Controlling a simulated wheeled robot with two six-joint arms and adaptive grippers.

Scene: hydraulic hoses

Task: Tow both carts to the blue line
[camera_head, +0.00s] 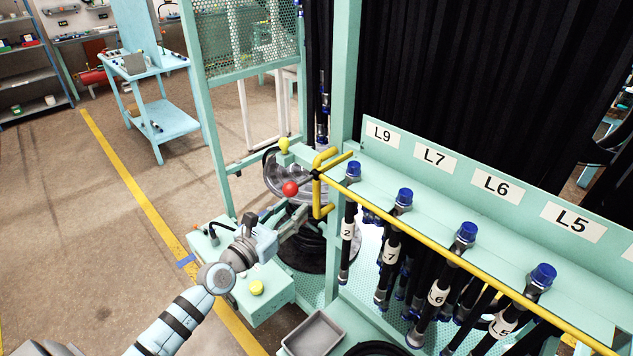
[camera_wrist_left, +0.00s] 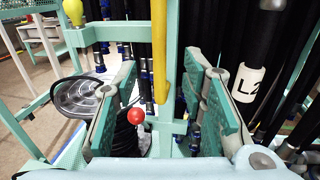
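A mint-green hose rack cart (camera_head: 345,60) fills the right side of the head view, with black hoses hanging under labels L9, L7, L6 and L5. A yellow bar (camera_head: 440,255) runs along its front and ends in a bent yellow handle (camera_head: 324,196). My left gripper (camera_head: 303,212) is just left of this handle. In the left wrist view it is open (camera_wrist_left: 168,90), and the yellow bar (camera_wrist_left: 161,50) shows between its fingers, without visible grip. A light-blue cart (camera_head: 165,118) stands at the back left. A short blue strip (camera_head: 186,261) lies on the floor line. My right gripper is out of view.
A red ball knob (camera_head: 290,188) and a yellow knob (camera_head: 284,145) sit close to my left gripper. A green box (camera_head: 262,292) and a grey tray (camera_head: 313,334) are below. A yellow floor line (camera_head: 130,180) crosses the open concrete floor at left.

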